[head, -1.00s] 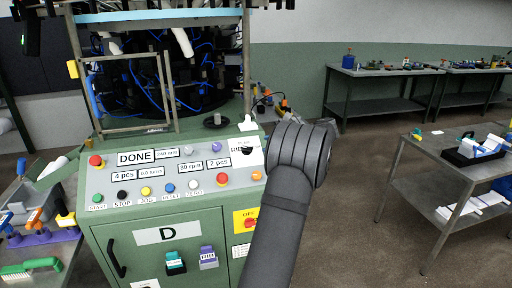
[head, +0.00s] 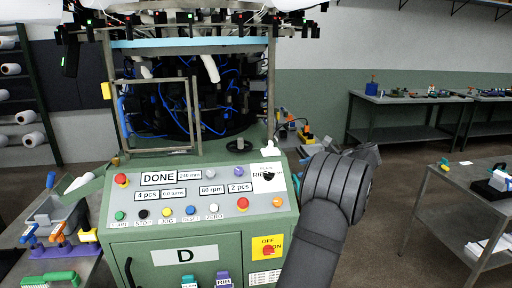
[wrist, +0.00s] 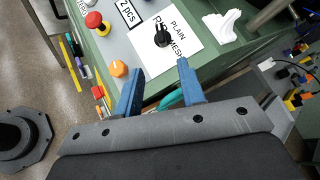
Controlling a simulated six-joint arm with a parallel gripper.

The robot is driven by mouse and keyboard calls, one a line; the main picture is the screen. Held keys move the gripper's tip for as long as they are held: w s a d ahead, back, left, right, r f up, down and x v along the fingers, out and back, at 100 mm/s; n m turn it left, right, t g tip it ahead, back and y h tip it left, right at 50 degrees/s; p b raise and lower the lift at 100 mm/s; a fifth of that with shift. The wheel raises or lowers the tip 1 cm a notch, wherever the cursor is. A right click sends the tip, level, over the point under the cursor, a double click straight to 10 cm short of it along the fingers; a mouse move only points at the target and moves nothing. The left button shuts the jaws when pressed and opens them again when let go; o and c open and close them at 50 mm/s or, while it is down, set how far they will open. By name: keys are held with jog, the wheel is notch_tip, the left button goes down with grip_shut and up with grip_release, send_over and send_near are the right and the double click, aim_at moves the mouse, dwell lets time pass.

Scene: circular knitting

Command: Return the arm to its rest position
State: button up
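My arm (head: 335,190) shows in the head view, rising from the bottom edge to a thick dark joint in front of the right side of the green knitting machine (head: 190,250). My gripper (wrist: 159,88) shows in the wrist view with its two blue fingers apart and nothing between them. The fingers are near the edge of the machine's control panel, by the orange button (wrist: 119,68) and the PLAIN/RIB/MESH selector knob (wrist: 163,40). In the head view the gripper is mostly hidden behind my arm's joint.
A tool bench (head: 62,268) stands at the left. A metal table (head: 450,185) stands at the right, and a workbench (head: 410,98) is against the back wall. The panel display (head: 158,178) reads DONE. Open floor (head: 400,160) lies between machine and tables.

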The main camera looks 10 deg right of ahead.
aim_at(269, 173)
jog(key=x, duration=1.6)
jog(key=shift+a, duration=0.2)
jog(key=shift+s+d, duration=0.1)
